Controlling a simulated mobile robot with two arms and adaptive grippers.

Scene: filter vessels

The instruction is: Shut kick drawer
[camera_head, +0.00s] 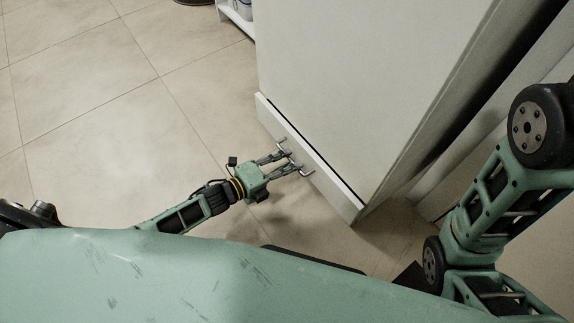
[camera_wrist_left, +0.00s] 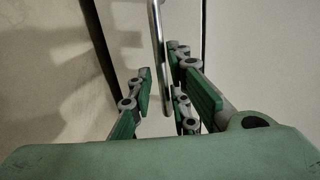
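The kick drawer (camera_head: 338,191) is the low white front at the foot of a tall white cabinet. A thin dark gap shows along its top edge, so it stands slightly out from the cabinet. Its metal bar handle (camera_head: 306,172) also shows in the left wrist view (camera_wrist_left: 157,40). My left gripper (camera_head: 287,161) is at the handle, low near the floor. In the left wrist view, its fingers (camera_wrist_left: 172,95) are apart, with the bar running between them and space visible beside it. Contact with the bar cannot be told. My right gripper is out of view.
The white cabinet (camera_head: 350,70) rises directly above the drawer. Tiled floor (camera_head: 90,110) is clear to the left. A white shelf unit (camera_head: 237,17) stands at the back. My right arm is at the right, near another pale panel.

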